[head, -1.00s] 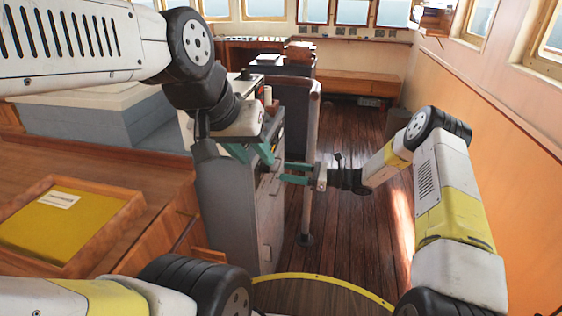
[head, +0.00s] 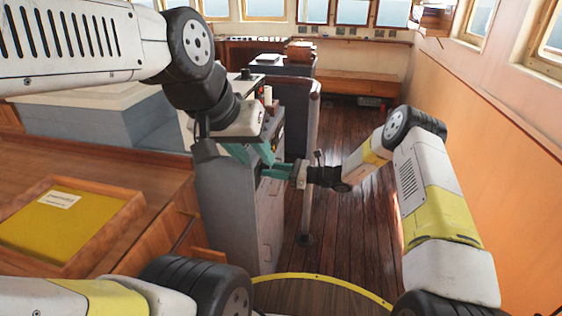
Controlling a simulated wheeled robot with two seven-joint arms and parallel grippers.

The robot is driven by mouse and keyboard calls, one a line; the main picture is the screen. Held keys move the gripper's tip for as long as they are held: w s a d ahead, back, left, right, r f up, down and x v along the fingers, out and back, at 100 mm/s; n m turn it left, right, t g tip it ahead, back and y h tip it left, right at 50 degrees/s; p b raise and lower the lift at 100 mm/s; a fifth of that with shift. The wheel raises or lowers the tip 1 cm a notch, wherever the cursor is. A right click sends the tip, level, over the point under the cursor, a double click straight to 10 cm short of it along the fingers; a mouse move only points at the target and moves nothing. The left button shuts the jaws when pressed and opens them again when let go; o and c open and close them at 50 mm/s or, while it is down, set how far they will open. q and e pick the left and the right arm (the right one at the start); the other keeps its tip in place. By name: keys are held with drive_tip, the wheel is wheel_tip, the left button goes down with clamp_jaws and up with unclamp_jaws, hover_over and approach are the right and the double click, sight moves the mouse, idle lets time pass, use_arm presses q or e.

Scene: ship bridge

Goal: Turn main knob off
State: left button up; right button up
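The main knob itself cannot be made out; the grippers cover much of the panel on the right side of the grey console (head: 230,215). My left gripper (head: 254,157) hangs down over the console's upper edge. Its green fingers are apart, with nothing visible between them. My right gripper (head: 266,172) reaches in from the right, its green fingers pointing left at the panel just below the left gripper. Its fingertips are at or very near the panel. Whether they touch anything, and how far apart they are, is not clear.
A yellow folder (head: 55,220) lies in a wooden tray on the wooden desk (head: 150,185) at left. A vertical post (head: 306,205) stands just right of the console. The wooden floor (head: 350,235) is open on the right, up to the orange wall (head: 500,160).

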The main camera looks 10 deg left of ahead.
clamp_jaws()
drive_tip(key=shift+n, duration=0.3)
drive_tip(key=n, duration=1.1)
drive_tip(key=shift+w, duration=0.1)
drive_tip(key=shift+n, duration=0.3)
drive_tip(key=o, duration=1)
unclamp_jaws()
